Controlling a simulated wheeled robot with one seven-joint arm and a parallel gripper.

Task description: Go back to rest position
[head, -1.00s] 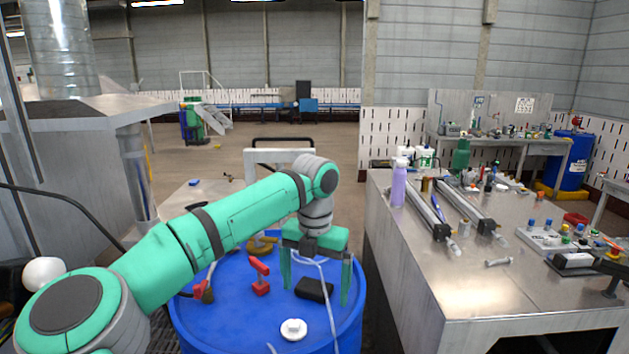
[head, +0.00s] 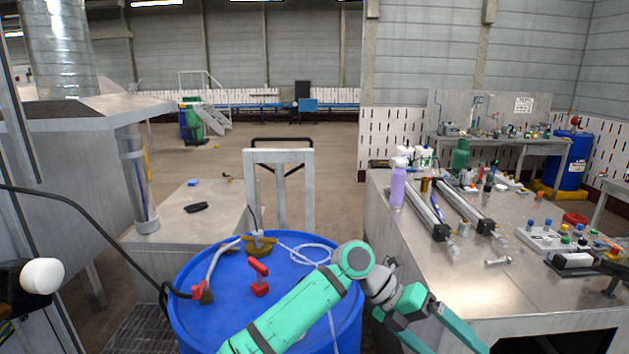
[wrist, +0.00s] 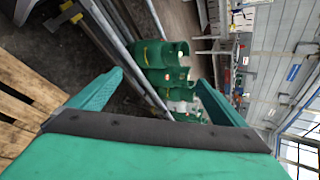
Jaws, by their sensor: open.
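My gripper (head: 445,340) is at the lower right of the head view, pointing down and right in front of the steel workbench (head: 500,285). Its green fingers are spread, with nothing seen between them; the lower ends run out of the picture. In the wrist view my gripper (wrist: 160,85) also shows open and empty. My arm crosses the front of the blue drum (head: 215,325) and hides part of its top.
A red part (head: 259,277) and a coiled clear hose (head: 312,254) lie on the drum. A black object (head: 197,207) lies on the low grey table (head: 190,228). Wrist view shows green gas bottles (wrist: 160,55).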

